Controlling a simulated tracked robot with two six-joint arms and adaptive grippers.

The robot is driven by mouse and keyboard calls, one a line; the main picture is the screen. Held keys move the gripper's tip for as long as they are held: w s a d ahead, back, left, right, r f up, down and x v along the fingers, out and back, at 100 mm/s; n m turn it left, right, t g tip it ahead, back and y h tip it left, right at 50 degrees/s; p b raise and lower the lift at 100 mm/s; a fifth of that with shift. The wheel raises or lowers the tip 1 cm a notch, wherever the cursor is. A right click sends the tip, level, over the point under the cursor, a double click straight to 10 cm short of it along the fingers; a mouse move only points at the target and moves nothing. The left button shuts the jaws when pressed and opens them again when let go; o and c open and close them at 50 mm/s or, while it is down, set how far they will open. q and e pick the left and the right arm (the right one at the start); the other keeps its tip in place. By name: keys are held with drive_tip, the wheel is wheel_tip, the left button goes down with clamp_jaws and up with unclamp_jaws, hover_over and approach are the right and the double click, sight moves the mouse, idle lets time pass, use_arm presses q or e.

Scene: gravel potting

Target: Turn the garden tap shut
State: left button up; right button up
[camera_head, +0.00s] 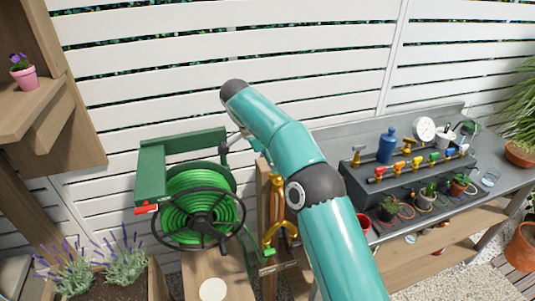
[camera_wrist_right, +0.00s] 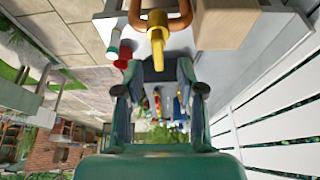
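My right arm reaches up across the middle of the head view, and its gripper (camera_head: 238,142) is mostly hidden behind the wrist, above the wooden post. In the right wrist view the right gripper (camera_wrist_right: 160,72) has its two fingers apart. A yellow tap part (camera_wrist_right: 158,38) with a copper-coloured curved pipe lies just beyond the fingertips; I cannot tell whether they touch. In the head view yellow tap fittings (camera_head: 279,236) show by the post, left of my arm. The tap's handle position is unclear. My left gripper is not in view.
A green hose reel (camera_head: 198,207) stands directly left of the post. A grey potting bench (camera_head: 345,140) with several coloured valves and plants is to the right. A white slatted fence (camera_head: 180,60) closes the back. Lavender (camera_head: 122,262) grows in a planter at lower left.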

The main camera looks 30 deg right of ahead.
drive_tip(key=shift+v, duration=1.95)
drive_tip(key=shift+a, duration=0.1)
